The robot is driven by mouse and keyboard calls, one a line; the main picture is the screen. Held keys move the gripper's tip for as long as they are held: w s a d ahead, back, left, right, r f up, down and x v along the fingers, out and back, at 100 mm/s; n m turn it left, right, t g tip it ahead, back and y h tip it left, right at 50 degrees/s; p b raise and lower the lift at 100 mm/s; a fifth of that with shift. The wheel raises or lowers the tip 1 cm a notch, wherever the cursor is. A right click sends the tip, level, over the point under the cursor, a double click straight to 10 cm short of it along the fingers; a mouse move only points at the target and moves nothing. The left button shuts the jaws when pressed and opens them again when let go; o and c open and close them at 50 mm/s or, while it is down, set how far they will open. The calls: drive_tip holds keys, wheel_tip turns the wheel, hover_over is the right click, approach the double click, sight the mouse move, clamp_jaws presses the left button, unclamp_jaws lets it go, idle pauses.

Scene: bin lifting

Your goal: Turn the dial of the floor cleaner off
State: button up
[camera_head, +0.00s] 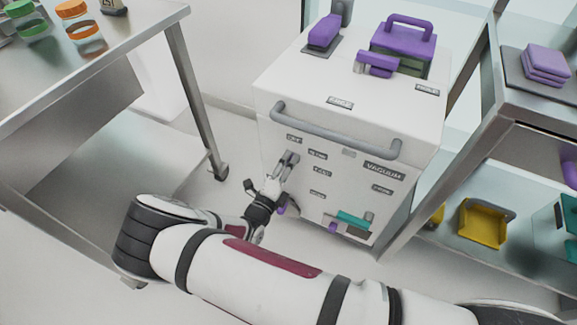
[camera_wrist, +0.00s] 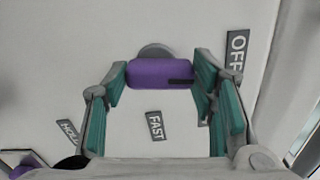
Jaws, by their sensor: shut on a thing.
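The floor cleaner (camera_head: 345,190) is a white box with a "VACUUM" label and a grey bar handle on its front. My gripper (camera_head: 289,158) is at the upper left of its front panel. In the wrist view, the dial (camera_wrist: 158,73) is a purple bar on a round grey base, with a dark mark near its right end. The teal-padded fingers of my gripper (camera_wrist: 160,82) are closed on its two ends. An "OFF" label (camera_wrist: 236,55) is up and right of the dial, and a "FAST" label (camera_wrist: 155,125) is below it. My gripper hides the dial in the head view.
The grey bar handle (camera_head: 335,133) juts out just above my gripper. A steel table (camera_head: 90,65) with jars stands at the left. A shelf (camera_head: 535,110) with purple pads and a yellow bin (camera_head: 483,224) stands at the right. Purple parts sit on the cleaner's top.

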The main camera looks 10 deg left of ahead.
drive_tip(key=shift+n, duration=0.9)
drive_tip(key=shift+a, duration=0.1)
drive_tip(key=o, duration=1.1)
drive_tip(key=shift+o, duration=0.2)
drive_tip(key=v, duration=1.2)
drive_tip(key=shift+s, duration=0.1)
